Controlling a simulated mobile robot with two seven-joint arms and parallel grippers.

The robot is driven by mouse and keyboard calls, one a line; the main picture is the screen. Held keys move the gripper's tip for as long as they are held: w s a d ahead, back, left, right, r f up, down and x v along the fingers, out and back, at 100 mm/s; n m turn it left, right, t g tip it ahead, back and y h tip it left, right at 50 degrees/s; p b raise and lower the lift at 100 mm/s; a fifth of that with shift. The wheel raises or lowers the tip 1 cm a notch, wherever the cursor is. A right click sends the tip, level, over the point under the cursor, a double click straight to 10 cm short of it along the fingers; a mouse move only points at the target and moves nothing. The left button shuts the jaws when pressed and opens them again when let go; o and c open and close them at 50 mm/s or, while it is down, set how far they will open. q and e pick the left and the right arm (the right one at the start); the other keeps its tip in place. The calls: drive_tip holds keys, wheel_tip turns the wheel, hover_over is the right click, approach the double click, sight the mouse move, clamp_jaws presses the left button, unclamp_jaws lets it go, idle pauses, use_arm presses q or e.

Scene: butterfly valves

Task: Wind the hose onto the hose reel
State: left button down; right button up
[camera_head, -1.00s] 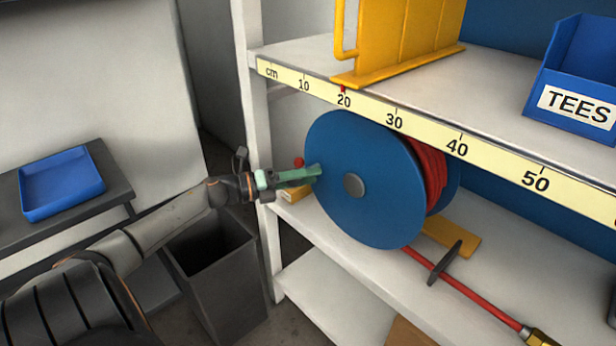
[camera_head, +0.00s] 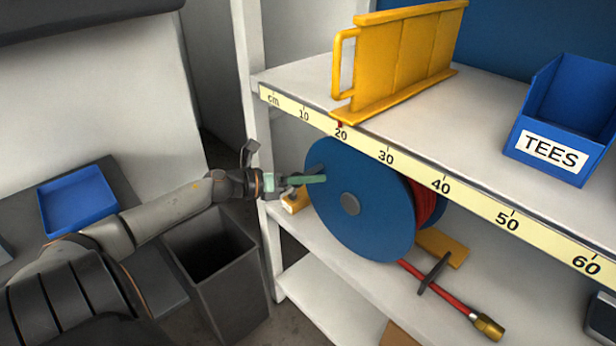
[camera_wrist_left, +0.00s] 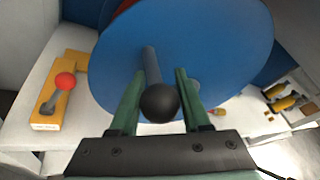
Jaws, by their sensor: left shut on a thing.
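The blue hose reel (camera_head: 365,235) stands on the middle shelf; its near disc also fills much of the left wrist view (camera_wrist_left: 200,45). Red hose (camera_head: 424,203) is coiled behind that disc. A short straight length of hose (camera_head: 450,298) runs out toward the lower right through a dark guide (camera_head: 434,272) and ends in a brass fitting (camera_head: 487,327). My left gripper (camera_head: 310,180), with green fingers, is shut on the reel's crank handle, up and left of the hub (camera_head: 350,203). The handle's black ball knob (camera_wrist_left: 159,103) shows between the fingers. My right gripper is out of view.
A yellow block with a red knob (camera_wrist_left: 65,81) sits left of the reel. Above are a shelf edge with a ruler strip (camera_head: 444,186), a yellow rack (camera_head: 405,60) and a blue TEES bin (camera_head: 560,130). A grey bin (camera_head: 225,270) and blue tray (camera_head: 77,200) are left.

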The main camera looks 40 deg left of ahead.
use_arm(q)
drive_tip(key=shift+d+r, duration=0.15)
drive_tip(key=shift+r, duration=0.05)
drive_tip(key=shift+c, duration=1.9)
unclamp_jaws()
drive_tip(key=shift+f, duration=0.1)
drive_tip(key=shift+s, duration=0.1)
drive_tip(key=shift+s+a, duration=0.3)
drive_tip(key=shift+s, duration=0.3)
drive_tip(key=p+v, duration=0.1)
drive_tip(key=v, duration=1)
drive_tip(key=shift+p, duration=0.3)
